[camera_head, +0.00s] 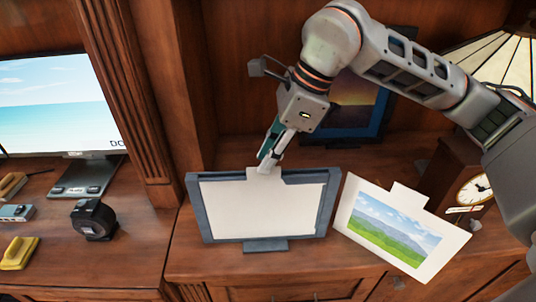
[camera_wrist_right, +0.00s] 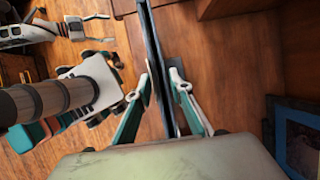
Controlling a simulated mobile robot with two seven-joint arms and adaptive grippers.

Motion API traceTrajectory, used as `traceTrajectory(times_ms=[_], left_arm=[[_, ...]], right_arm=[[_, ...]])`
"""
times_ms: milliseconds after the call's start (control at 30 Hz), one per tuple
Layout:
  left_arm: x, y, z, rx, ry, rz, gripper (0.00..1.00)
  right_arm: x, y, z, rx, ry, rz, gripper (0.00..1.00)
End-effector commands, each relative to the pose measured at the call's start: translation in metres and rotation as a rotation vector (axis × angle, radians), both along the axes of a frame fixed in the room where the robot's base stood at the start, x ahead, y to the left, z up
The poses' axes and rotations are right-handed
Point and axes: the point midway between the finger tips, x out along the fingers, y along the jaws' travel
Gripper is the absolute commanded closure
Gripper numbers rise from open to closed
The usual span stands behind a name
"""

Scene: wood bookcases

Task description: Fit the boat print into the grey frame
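The grey frame (camera_head: 192,215) stands upright on its foot on the cabinet top in the head view. Its opening shows a plain white panel (camera_head: 262,210); no boat picture shows on it. A white tab (camera_head: 265,173) rises above the middle of the top rail. My right gripper (camera_head: 267,163) comes down from above with its fingertips at this tab. In the right wrist view its two fingers (camera_wrist_right: 163,78) straddle the thin dark edge of the frame (camera_wrist_right: 150,30). Whether they press on the tab is unclear.
A landscape print (camera_head: 398,228) with a white border and tab leans just right of the frame. A dark-framed picture (camera_head: 373,128) stands behind. A clock (camera_head: 474,190) and lampshade are at right. Left are a monitor (camera_head: 60,100), tape measure (camera_head: 93,219) and yellow object (camera_head: 19,253).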

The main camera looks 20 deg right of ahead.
Motion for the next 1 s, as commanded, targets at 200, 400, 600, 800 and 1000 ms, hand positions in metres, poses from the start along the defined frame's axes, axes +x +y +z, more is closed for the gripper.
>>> traceTrajectory(times_ms=[200,400,600,800,1000], left_arm=[[0.000,0.000,0.000,0.000,0.000,0.000,0.35],[0.000,0.000,0.002,0.000,-0.001,0.000,0.35],[0.001,0.000,0.004,-0.001,-0.004,0.000,0.35],[0.002,0.000,0.006,-0.001,-0.006,0.000,0.35],[0.002,0.000,0.007,-0.001,-0.006,0.000,0.35]], right_arm=[[-0.001,-0.003,0.008,0.000,-0.003,-0.001,0.79],[-0.005,-0.015,0.040,0.000,-0.006,-0.002,0.79],[-0.011,-0.030,0.078,0.000,-0.003,-0.002,0.79],[-0.016,-0.040,0.103,0.000,-0.002,-0.001,0.79],[-0.018,-0.043,0.111,-0.001,0.002,-0.001,0.79]])
